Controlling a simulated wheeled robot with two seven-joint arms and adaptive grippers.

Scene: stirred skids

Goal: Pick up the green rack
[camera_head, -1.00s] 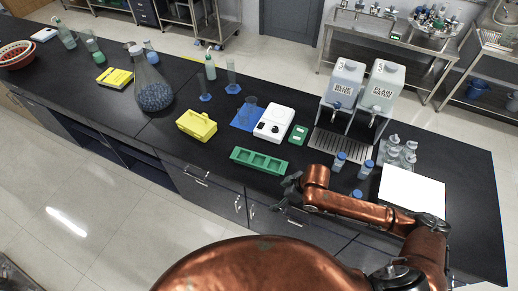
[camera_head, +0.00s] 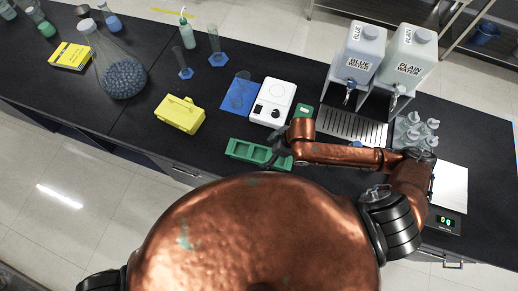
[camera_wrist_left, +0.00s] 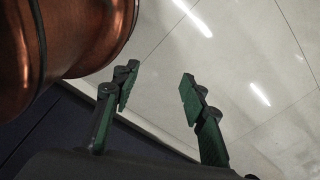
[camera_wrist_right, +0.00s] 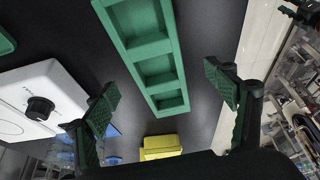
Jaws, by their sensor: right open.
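The green rack (camera_head: 246,151) is a long block with several square wells, lying flat on the black bench near its front edge. My right gripper (camera_head: 283,150) is at the rack's right end in the head view and hides part of that end. In the right wrist view the rack (camera_wrist_right: 157,72) stretches beyond and between the open fingers of the right gripper (camera_wrist_right: 168,95), with nothing held. My left gripper (camera_wrist_left: 158,92) is open and empty above the pale floor in the left wrist view; it does not show in the head view.
A white stirrer with a knob (camera_head: 273,102) stands behind the rack, beside a blue mat (camera_head: 239,107). A yellow box (camera_head: 180,114) is to the left. Water tanks (camera_head: 361,52) and a drain tray (camera_head: 351,127) are at the right.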

